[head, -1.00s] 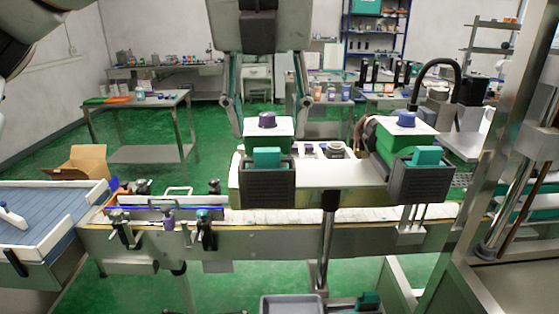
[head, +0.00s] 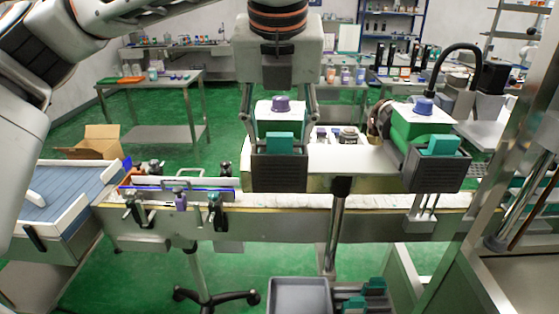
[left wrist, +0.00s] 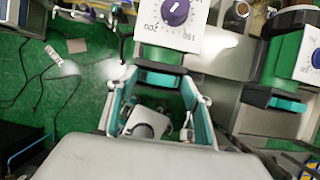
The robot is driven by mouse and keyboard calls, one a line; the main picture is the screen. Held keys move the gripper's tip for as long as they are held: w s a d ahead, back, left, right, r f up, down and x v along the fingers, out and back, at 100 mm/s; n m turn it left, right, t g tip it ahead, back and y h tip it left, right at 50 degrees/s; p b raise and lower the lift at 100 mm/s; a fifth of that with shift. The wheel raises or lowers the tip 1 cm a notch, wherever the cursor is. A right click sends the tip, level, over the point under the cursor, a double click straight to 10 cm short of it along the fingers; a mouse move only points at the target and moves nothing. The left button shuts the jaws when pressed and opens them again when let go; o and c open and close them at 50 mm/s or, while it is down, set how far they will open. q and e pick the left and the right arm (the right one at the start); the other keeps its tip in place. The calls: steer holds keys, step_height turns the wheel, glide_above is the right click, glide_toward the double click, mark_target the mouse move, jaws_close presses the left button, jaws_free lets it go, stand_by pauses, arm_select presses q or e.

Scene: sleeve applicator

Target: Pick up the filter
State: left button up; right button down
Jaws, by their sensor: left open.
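Two dark grey vented filters with teal handles sit in the fronts of two green-and-white units. The left filter (head: 280,171) and the right filter (head: 433,171) show in the head view. My left gripper (head: 281,148) is open, pointing down, with a finger at each side of the left unit near that filter's teal handle. In the left wrist view my left gripper (left wrist: 160,78) is spread wide, and the teal handle (left wrist: 161,79) lies between its fingertips. I cannot tell whether the fingers touch anything. My right gripper is out of view.
A conveyor (head: 330,225) runs below the units. A grey tray (head: 300,297) and more teal-handled parts (head: 372,288) are at the bottom. A metal frame (head: 515,190) stands at the right. A cardboard box (head: 95,142) is at the left.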

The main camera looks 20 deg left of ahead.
arm_select(q)
steer(key=c, duration=1.4)
steer(key=shift+r, duration=0.1)
